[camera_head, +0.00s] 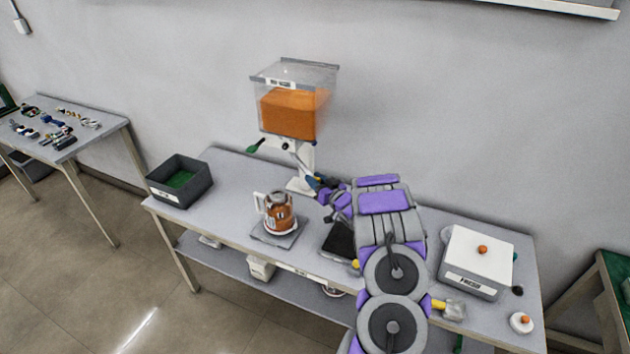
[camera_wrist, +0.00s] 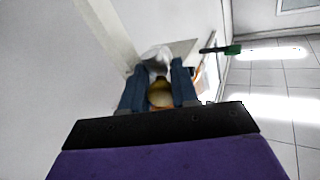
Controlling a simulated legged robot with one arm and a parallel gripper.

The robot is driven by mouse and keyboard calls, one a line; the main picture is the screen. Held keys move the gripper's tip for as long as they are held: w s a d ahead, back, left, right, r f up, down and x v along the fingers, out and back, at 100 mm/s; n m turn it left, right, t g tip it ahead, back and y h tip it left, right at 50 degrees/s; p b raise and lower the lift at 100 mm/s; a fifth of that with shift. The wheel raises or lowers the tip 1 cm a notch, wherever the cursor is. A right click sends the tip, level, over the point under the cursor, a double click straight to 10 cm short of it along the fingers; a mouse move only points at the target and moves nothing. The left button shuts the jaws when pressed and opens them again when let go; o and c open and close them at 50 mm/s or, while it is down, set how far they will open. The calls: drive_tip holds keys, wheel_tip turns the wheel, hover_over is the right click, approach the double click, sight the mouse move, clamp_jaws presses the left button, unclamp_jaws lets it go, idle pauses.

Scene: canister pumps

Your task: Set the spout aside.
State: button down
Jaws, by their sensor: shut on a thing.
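The dispenser has a clear hopper (camera_head: 289,112) with orange contents, on a white stand (camera_head: 304,160) at the back of the bench. Its green handle (camera_head: 257,146) sticks out to the left; it also shows in the wrist view (camera_wrist: 232,50). My gripper (camera_head: 312,182) is beside the stand, below the hopper. In the wrist view my gripper (camera_wrist: 158,88) has its two blue fingers closed around a small pale and yellowish piece (camera_wrist: 160,95), which looks like the spout. Its full shape is hidden by the fingers, and I cannot tell whether it touches the dispenser.
A clear jug (camera_head: 279,214) with orange contents stands on a grey plate (camera_head: 263,236). A dark bin (camera_head: 182,199) is at the bench's left end. A dark pad (camera_head: 339,241) lies beside my arm. A white box (camera_head: 478,255) and small lid (camera_head: 521,323) are at right.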

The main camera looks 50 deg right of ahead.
drive_tip(key=c, duration=1.3)
unclamp_jaws()
drive_tip(key=o, duration=0.4)
drive_tip(key=shift+d+f, duration=0.1)
drive_tip(key=shift+d, duration=0.2)
drive_tip(key=shift+a, duration=0.1)
drive_tip(key=shift+s+a, duration=0.1)
drive_tip(key=shift+s, duration=0.15)
drive_tip(key=s+a, duration=0.1)
drive_tip(key=s, duration=1)
drive_tip(key=s+a+p, duration=0.1)
drive_tip(key=s, duration=0.4)
drive_tip(key=shift+s+a+f, duration=0.1)
drive_tip(key=shift+s+a, duration=0.2)
drive_tip(key=shift+a, duration=0.05)
drive_tip(key=shift+w, duration=0.1)
